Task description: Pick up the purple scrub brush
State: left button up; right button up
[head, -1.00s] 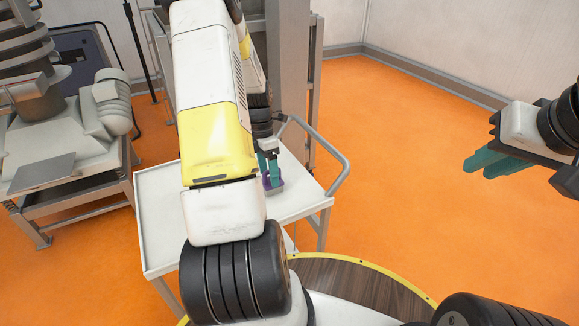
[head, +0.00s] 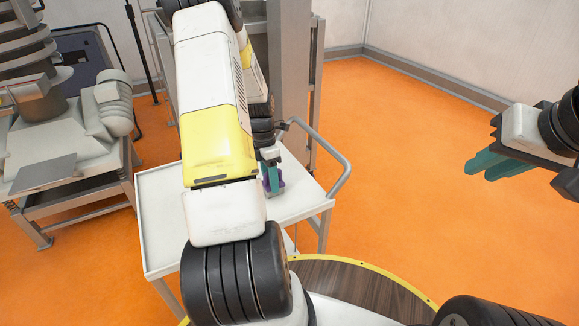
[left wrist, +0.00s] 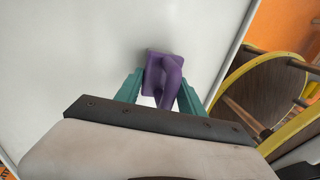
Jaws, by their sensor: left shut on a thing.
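The purple scrub brush (head: 279,184) is at the white cart's top, partly hidden by my left gripper in the head view. My left gripper (head: 270,181) has its teal fingers down on either side of the brush and is shut on it. In the left wrist view, the purple brush (left wrist: 167,70) shows between the two teal fingertips of my left gripper (left wrist: 162,92), its handle running between them. I cannot tell whether the brush touches the cart. My right gripper (head: 494,166) is at the right, above the orange floor, away from the cart; its teal fingers overlap in view.
The white cart top (head: 158,220) is otherwise clear where visible, with my left arm covering much of it. A grey push handle (head: 335,165) curves up at its right. A grey metal frame (head: 293,70) stands behind. Orange floor (head: 420,150) is open to the right.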

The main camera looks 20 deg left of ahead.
pick_arm(q)
jog(key=shift+r, duration=0.15)
notch_tip(320, 180, up, 4)
jog(key=shift+f, duration=0.25)
jog(key=s+a+r, duration=0.1)
jog(key=s+a, duration=0.9)
jog(key=s, duration=0.2)
jog(key=shift+s, duration=0.2)
jog(key=shift+r, duration=0.1)
